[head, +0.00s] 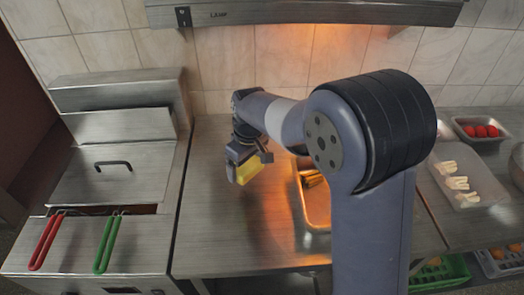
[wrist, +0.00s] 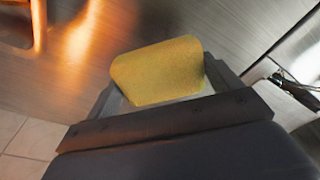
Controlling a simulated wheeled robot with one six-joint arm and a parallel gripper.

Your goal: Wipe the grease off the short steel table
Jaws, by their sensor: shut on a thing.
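The short steel table (head: 220,225) stands in the middle of the head view, between the fryer and the right-hand counter. Its brushed top also shows in the wrist view (wrist: 210,25), with orange glare on it. My gripper (head: 247,165) is over the left part of the table, shut on a yellow sponge (head: 249,169). The sponge also shows between the jaws in the wrist view (wrist: 157,72). I cannot tell whether the sponge touches the table top. I cannot make out grease on the steel; my arm hides part of the table.
A steel tray (head: 318,212) lies on the table right of my gripper, partly behind my arm. A fryer (head: 110,180) with red and green handles (head: 107,243) stands at the left. Trays with pale food (head: 455,180) and red food (head: 481,130) are at the right. A hood (head: 300,12) hangs above.

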